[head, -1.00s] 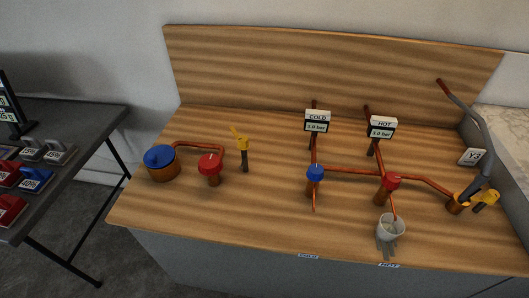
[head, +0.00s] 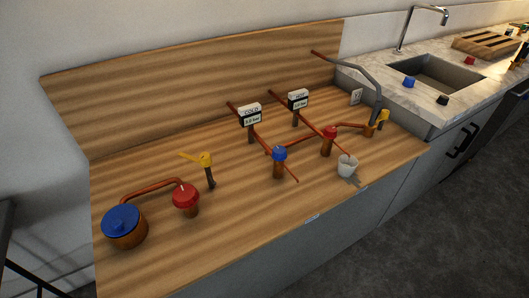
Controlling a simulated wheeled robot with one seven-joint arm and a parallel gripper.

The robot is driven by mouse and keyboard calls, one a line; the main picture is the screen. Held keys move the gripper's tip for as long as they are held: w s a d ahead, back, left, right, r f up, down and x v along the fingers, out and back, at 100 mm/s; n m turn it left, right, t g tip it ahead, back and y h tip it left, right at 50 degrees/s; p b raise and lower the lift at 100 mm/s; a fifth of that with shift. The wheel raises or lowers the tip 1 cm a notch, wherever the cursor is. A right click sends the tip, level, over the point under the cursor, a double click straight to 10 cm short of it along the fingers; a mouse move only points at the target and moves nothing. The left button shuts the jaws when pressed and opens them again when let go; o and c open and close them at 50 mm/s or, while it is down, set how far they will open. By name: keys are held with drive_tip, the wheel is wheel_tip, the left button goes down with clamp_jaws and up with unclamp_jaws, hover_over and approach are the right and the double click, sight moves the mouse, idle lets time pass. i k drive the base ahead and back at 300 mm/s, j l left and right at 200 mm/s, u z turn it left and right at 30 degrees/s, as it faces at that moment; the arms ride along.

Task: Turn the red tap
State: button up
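Two red-topped fittings stand on the wooden bench (head: 240,235). One red tap (head: 328,135) sits on the copper pipework under the right-hand gauge, just behind a whitish cup (head: 347,166). The other, a red round knob (head: 186,195), is at the left, joined by a copper pipe to a blue-lidded copper pot (head: 124,227). A blue tap (head: 279,155) stands left of the first red tap. My gripper is not in view.
Two gauges (head: 250,115) (head: 298,100) stand behind the taps. A yellow lever valve (head: 206,160) is left of them, and a grey bent pipe (head: 360,72) rises at the right. A marble counter with a sink (head: 440,75) lies beyond. Grey floor (head: 440,240) is open at front right.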

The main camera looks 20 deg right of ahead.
sight(471, 61)
drive_tip(key=z, duration=1.5)
